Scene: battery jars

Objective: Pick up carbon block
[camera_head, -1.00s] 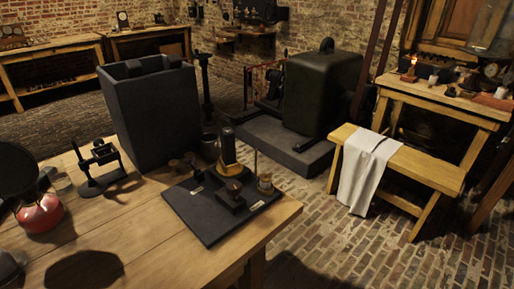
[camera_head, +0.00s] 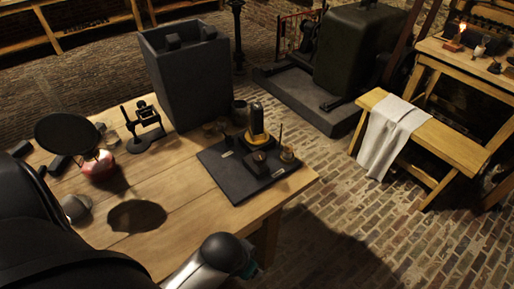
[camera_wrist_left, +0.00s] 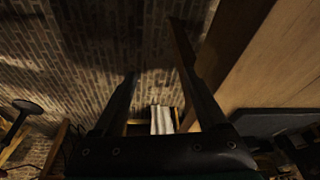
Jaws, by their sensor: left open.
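A dark slab (camera_head: 222,178) lies on the wooden table near its right corner. On it stand a small dark block (camera_head: 258,162) with a knob-like top and a taller dark upright piece (camera_head: 256,122) on a yellow base. I cannot tell for sure which piece is the carbon block. My left gripper (camera_wrist_left: 152,48) shows in the left wrist view, its two fingers apart with nothing between them. It is out of the head view, where only parts of my arm show at the bottom. My right gripper is not in view.
A tall dark grey box (camera_head: 186,85) stands behind the slab. A black stand (camera_head: 146,122) and a red vessel (camera_head: 98,165) under a dark disc are to the left. A bench with a white cloth (camera_head: 391,135) is at right. Bare table (camera_head: 170,195) lies in front.

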